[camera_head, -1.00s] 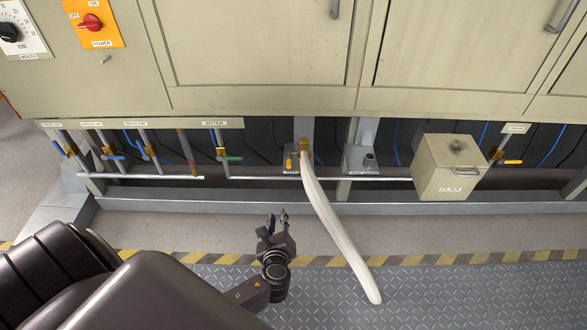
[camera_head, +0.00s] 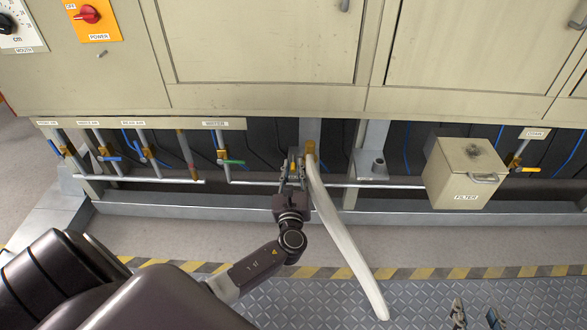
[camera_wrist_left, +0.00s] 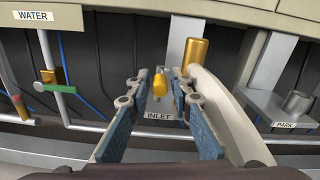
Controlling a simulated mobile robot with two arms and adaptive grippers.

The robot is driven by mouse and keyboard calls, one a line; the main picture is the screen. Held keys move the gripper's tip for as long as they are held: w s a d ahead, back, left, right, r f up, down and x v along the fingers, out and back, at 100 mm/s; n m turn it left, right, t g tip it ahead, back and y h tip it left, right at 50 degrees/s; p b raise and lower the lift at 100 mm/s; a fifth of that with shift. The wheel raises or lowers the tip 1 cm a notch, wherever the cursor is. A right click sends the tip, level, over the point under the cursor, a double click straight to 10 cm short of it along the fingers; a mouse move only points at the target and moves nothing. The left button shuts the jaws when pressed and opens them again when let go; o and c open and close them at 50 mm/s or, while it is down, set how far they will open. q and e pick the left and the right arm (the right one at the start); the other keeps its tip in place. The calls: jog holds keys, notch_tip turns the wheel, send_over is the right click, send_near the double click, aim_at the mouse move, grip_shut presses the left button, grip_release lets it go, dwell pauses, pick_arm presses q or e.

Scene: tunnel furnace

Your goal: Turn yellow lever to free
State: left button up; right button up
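A small yellow lever (camera_wrist_left: 160,84) stands at the INLET fitting, left of a brass connector (camera_wrist_left: 195,53) that joins the white hose (camera_head: 345,235). In the head view the yellow lever (camera_head: 292,166) shows partly between my left gripper's fingers. My left gripper (camera_head: 292,170) is open. In the left wrist view its fingertips (camera_wrist_left: 160,78) lie on either side of the lever, with a gap visible on each side. Whether they touch it cannot be told. My right gripper (camera_head: 476,315) is open and empty at the bottom right, above the metal floor.
Another yellow-handled valve (camera_head: 528,169) is at the far right, beyond the beige FILTER box (camera_head: 460,185). A green-handled WATER valve (camera_head: 231,162) and several blue-handled valves stand to the left. A PARK fitting (camera_head: 377,164) is right of the hose.

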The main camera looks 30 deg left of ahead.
pick_arm(q)
jog(key=shift+w+a, duration=0.15)
jog(key=shift+w, duration=0.05)
grip_shut()
dwell(0.3)
